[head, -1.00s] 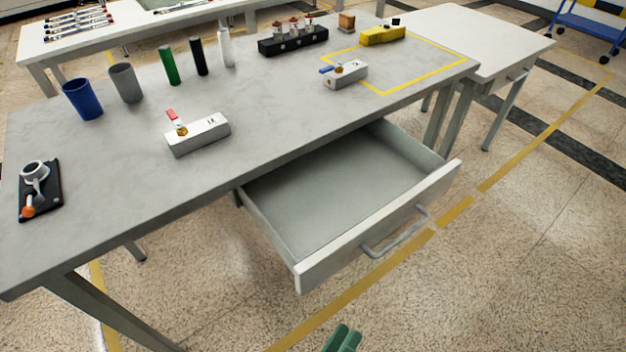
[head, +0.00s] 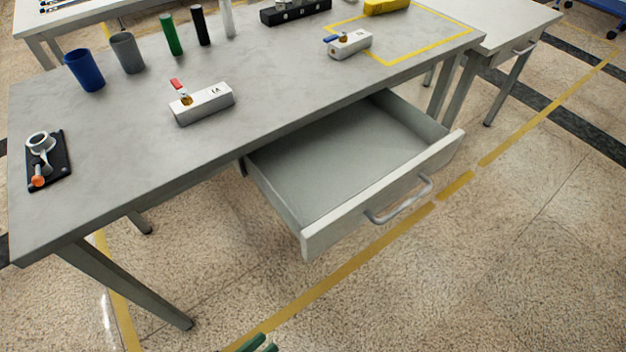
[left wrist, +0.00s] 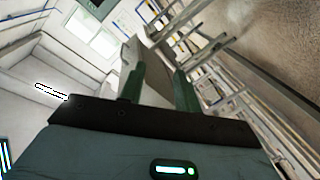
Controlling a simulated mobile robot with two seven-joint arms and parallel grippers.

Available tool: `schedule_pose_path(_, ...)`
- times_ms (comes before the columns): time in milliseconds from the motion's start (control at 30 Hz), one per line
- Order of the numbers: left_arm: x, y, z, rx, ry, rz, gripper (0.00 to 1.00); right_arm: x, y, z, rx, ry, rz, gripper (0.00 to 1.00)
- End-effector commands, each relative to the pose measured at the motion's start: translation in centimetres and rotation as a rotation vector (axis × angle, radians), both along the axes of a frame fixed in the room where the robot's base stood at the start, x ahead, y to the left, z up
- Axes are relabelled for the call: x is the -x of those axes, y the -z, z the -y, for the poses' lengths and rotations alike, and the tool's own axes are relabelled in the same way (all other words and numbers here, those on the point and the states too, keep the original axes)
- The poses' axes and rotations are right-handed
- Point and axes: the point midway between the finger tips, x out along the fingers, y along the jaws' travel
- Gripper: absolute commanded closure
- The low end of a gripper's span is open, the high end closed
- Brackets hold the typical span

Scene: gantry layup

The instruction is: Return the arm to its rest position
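My left gripper (head: 255,344) shows only as green fingertips at the bottom edge of the head view, low in front of the grey workbench and clear of it. In the left wrist view its two green fingers (left wrist: 159,88) stand apart with nothing held between them; a pale surface shows behind the gap. My right gripper is in neither view. The rest of my left arm is out of the head view.
The grey workbench (head: 110,150) has an open, empty drawer (head: 340,165) jutting out, its handle (head: 400,200) facing the aisle. Two valve blocks (head: 205,103) (head: 349,44), a blue cup (head: 84,70) and a black stand (head: 48,160) are on top. The floor in front is clear.

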Motion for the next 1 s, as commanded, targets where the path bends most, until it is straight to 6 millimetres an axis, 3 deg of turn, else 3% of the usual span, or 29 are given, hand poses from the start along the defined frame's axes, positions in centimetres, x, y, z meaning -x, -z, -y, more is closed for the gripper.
schedule_pose_path(267,4.2,3.1,-3.5,-0.295,-0.012,-0.069,0.67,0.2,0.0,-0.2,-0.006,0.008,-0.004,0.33)
schedule_pose_path(600,11.7,6.4,-12.5,-0.811,0.067,-0.199,0.67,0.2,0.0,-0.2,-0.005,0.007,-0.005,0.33)
schedule_pose_path(900,17.2,6.4,-19.7,-1.145,0.181,-0.307,0.67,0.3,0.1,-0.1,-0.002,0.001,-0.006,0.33)
schedule_pose_path(1000,17.0,6.6,-17.7,-1.084,0.118,-0.332,0.67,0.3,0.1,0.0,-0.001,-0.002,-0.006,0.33)
